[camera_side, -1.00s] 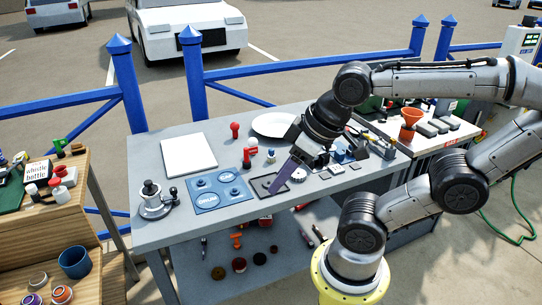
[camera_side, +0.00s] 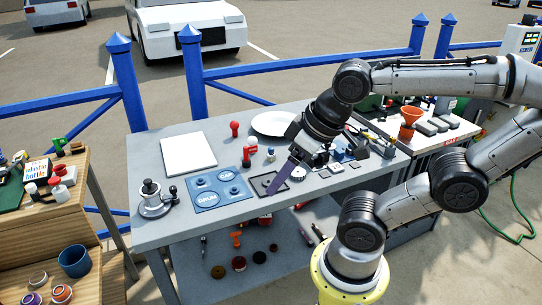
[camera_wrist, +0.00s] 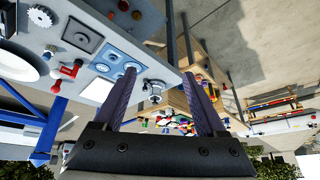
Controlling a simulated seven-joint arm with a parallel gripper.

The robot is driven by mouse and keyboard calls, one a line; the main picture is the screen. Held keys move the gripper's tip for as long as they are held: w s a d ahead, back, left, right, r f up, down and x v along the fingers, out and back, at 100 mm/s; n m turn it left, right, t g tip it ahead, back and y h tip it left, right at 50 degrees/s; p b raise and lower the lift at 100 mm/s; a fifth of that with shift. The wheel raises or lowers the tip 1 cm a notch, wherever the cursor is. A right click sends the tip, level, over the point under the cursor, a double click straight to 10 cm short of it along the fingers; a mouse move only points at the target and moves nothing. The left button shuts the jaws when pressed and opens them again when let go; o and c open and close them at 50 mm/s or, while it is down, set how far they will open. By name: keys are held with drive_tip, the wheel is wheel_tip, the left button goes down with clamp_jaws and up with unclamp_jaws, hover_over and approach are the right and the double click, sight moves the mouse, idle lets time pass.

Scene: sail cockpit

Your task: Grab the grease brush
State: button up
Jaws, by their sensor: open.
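My gripper (camera_side: 276,180) hangs above the grey table, its purple fingers pointing down and to the left, near a square dark tray (camera_side: 257,185). In the wrist view my gripper (camera_wrist: 163,85) shows two spread fingers with nothing between them. I cannot pick out a grease brush for certain. Small red-handled tools (camera_side: 234,129) and (camera_side: 250,153) stand on the table behind the tray; they also show in the wrist view (camera_wrist: 70,72). Whether either is the brush is too small to tell.
A blue plate labelled DRUM (camera_side: 218,192), a metal pot with a handle (camera_side: 153,198), a white board (camera_side: 188,152) and a white plate (camera_side: 272,124) share the table. Small parts crowd the area right of my gripper. A wooden stand (camera_side: 50,225) is at left; a blue railing runs behind.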

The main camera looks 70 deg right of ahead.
drive_tip(key=w+d+r+m+g+h, duration=0.1)
drive_tip(key=w+d+r+m, duration=0.3)
drive_tip(key=w, duration=0.3)
drive_tip(key=w+d+r+m, duration=0.4)
drive_tip(key=w, duration=0.2)
drive_tip(key=m+g+y, duration=0.1)
drive_tip(key=m+g, duration=0.3)
drive_tip(key=m, duration=0.5)
hover_over(271, 148)
wheel_tip(271, 148, down, 16)
drive_tip(key=r, duration=0.1)
drive_tip(key=f, duration=0.8)
drive_tip(key=shift+w+a+f, duration=0.15)
drive_tip(key=shift+a+f, duration=0.05)
drive_tip(key=shift+a, duration=0.1)
drive_tip(key=shift+d+f, duration=0.2)
drive_tip(key=shift+f, duration=1.1)
drive_tip(key=shift+d+f, duration=0.2)
drive_tip(key=shift+f, duration=1.1)
clamp_jaws()
